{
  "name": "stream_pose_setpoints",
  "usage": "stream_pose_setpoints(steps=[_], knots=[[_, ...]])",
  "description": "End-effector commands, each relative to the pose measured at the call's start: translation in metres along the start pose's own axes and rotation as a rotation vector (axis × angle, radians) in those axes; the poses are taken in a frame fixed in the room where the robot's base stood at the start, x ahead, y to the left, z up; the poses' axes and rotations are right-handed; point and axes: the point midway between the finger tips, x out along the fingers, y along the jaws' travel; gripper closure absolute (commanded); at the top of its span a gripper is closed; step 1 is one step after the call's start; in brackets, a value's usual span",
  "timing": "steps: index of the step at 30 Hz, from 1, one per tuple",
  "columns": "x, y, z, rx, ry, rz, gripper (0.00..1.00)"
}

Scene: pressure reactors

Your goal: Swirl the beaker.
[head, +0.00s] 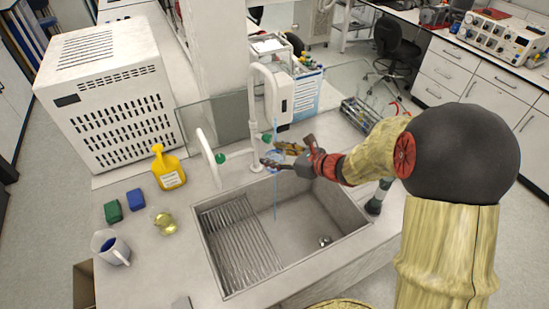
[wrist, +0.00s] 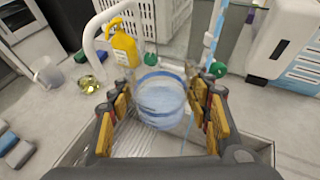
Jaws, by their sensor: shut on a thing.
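A clear glass beaker (wrist: 161,103) with blue bands and pale bluish contents is between the fingers of my gripper (wrist: 165,105) in the wrist view. The gripper is shut on its sides. In the head view my gripper (head: 277,157) is over the back edge of the sink, close to the tap, and the beaker there (head: 272,160) is mostly hidden by the fingers. The beaker looks roughly upright in the wrist view. A thin bluish stream (head: 275,195) runs down beside it into the sink.
The sink (head: 320,205) with its ribbed drainer lies below my gripper. White taps (head: 258,125) stand close behind. A yellow bottle (head: 168,168), a flask with yellow liquid (head: 164,221), a jug (head: 110,247) and two small boxes (head: 123,205) stand on the left counter.

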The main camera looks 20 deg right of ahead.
Motion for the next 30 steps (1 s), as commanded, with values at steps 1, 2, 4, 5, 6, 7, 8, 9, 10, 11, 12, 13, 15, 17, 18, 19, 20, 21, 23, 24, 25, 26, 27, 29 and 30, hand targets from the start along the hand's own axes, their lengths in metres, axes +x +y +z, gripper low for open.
stream_pose_setpoints(steps=[1, 2, 4, 5, 6, 7, 8, 9, 10, 11, 12, 13, 15, 17, 18, 19, 20, 21, 23, 24, 25, 26, 27, 29, 30], knots=[[-0.001, 0.0, 0.004, -0.001, -0.001, 0.0, 0.78], [-0.002, 0.0, 0.005, -0.001, -0.001, 0.0, 0.78], [-0.004, 0.0, 0.011, -0.001, -0.002, -0.001, 0.78], [-0.005, 0.0, 0.013, -0.001, -0.002, -0.001, 0.78], [-0.007, 0.0, 0.017, -0.001, -0.002, -0.001, 0.78], [-0.008, 0.0, 0.019, -0.001, -0.002, -0.001, 0.78], [-0.009, 0.0, 0.022, -0.001, -0.002, -0.001, 0.78], [-0.01, 0.0, 0.025, -0.001, -0.002, -0.001, 0.78], [-0.011, 0.0, 0.028, -0.001, -0.001, -0.001, 0.78], [-0.012, 0.0, 0.03, -0.001, -0.001, 0.0, 0.78], [-0.014, 0.0, 0.034, -0.001, -0.001, 0.0, 0.78], [-0.015, 0.0, 0.036, -0.001, -0.001, 0.0, 0.78], [-0.017, 0.0, 0.042, -0.001, -0.001, 0.0, 0.78], [-0.019, 0.0, 0.045, -0.001, -0.001, 0.0, 0.78], [-0.019, 0.0, 0.047, -0.001, -0.001, 0.0, 0.78], [-0.019, 0.0, 0.047, -0.001, -0.001, 0.0, 0.78], [-0.019, 0.0, 0.047, -0.001, -0.001, 0.0, 0.78], [-0.019, 0.0, 0.047, -0.001, -0.001, 0.0, 0.78], [-0.019, 0.0, 0.046, -0.001, -0.001, 0.0, 0.78], [-0.019, 0.0, 0.046, -0.001, -0.001, 0.0, 0.78], [-0.019, 0.0, 0.046, -0.001, -0.001, 0.0, 0.78], [-0.019, 0.0, 0.046, -0.001, -0.001, 0.0, 0.78], [-0.019, 0.0, 0.046, -0.001, -0.001, 0.0, 0.78], [-0.019, 0.0, 0.046, -0.001, -0.001, 0.0, 0.78], [-0.019, 0.0, 0.046, -0.001, -0.001, 0.0, 0.78]])
